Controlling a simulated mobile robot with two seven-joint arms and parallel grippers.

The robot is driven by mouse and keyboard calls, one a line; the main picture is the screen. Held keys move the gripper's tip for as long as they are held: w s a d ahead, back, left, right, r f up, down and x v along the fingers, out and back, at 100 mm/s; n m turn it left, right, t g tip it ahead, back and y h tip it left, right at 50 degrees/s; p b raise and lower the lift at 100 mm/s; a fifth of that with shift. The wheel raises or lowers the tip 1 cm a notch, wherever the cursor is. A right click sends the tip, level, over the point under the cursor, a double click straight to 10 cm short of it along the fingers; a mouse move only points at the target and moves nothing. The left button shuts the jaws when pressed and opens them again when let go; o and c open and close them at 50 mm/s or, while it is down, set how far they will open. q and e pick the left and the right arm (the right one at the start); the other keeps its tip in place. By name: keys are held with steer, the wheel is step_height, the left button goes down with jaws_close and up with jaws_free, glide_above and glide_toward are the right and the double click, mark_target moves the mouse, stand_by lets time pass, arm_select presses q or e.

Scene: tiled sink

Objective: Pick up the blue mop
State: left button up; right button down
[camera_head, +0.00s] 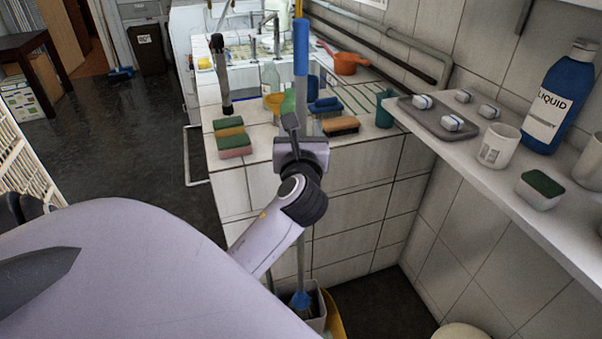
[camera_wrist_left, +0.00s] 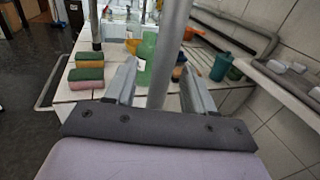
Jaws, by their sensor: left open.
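The blue mop (camera_head: 301,48) stands upright, with a blue grip at the top and a grey pole. Its lower end, with a blue part, goes into a bucket (camera_head: 318,309) on the floor beside the tiled counter. My left gripper (camera_head: 296,128) is at the upper pole, below the blue grip. In the left wrist view the grey mop pole (camera_wrist_left: 170,50) runs between the two spread fingers of my left gripper (camera_wrist_left: 160,85). I cannot tell whether a finger touches it. My arm hides part of the pole in the head view. My right gripper is not seen.
The tiled counter (camera_head: 345,165) behind the mop holds sponges (camera_head: 234,146), an orange pan (camera_head: 350,63) and a green cup (camera_head: 384,108). A shelf (camera_head: 500,180) at the right carries a blue bottle (camera_head: 563,98) and cups. Open dark floor (camera_head: 130,130) lies at the left.

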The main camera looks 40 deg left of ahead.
arm_select(q)
steer(key=shift+x, duration=1.85)
steer(key=shift+f, duration=0.15)
jaws_close()
